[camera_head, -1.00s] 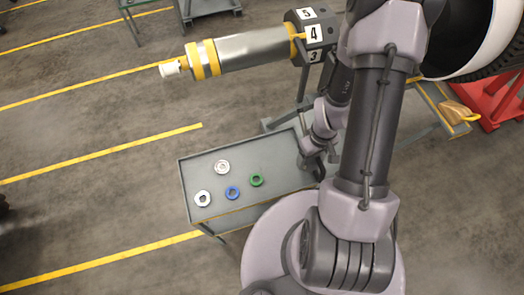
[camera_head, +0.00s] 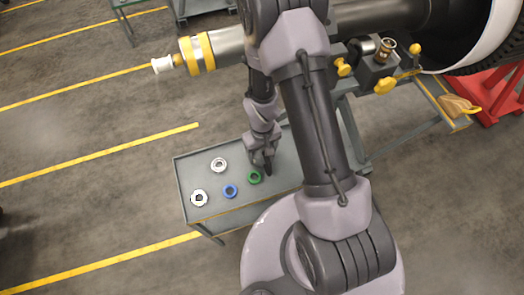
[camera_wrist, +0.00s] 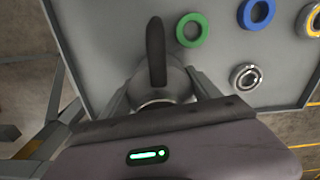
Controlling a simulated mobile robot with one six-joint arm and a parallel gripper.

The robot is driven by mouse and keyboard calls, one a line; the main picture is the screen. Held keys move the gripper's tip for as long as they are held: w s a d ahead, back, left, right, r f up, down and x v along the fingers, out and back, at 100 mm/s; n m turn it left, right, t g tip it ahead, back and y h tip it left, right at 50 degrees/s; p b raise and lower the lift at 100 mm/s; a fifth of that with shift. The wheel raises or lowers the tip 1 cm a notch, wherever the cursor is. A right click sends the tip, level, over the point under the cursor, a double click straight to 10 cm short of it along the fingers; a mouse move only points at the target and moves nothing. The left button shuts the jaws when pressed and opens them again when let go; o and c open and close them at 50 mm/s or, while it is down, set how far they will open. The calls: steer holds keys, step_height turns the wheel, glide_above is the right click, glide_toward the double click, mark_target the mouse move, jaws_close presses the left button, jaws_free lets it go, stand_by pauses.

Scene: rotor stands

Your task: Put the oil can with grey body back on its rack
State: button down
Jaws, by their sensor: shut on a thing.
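My gripper (camera_head: 262,158) hangs over the grey cart top (camera_head: 210,207), close to the green ring. In the wrist view my gripper (camera_wrist: 160,98) is shut on the oil can with grey body (camera_wrist: 163,86). The can has a rounded grey metal body between the fingers and a dark spout that points up in that picture. The fingers hide part of the body. In the head view the can is too small and covered to make out clearly. I cannot pick out its rack in these views.
A large rotor shaft (camera_head: 228,47) on a stand lies behind my arm. Open floor is to the left.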

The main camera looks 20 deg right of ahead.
steer(key=shift+f, duration=0.15)
steer(key=shift+c, duration=0.8)
jaws_free()
step_height(320, 180, up, 30)
steer(key=m+t+p, duration=0.3)
steer(key=p, duration=0.1)
steer(key=s+a+r+m+t+y, duration=0.2)
steer(key=s+a+r+m, duration=0.1)
steer(key=s+r, duration=0.9)
steer(key=shift+s+a+r+t, duration=0.25)
steer(key=shift+a+r+t, duration=0.2)
steer(key=shift+r, duration=0.2)
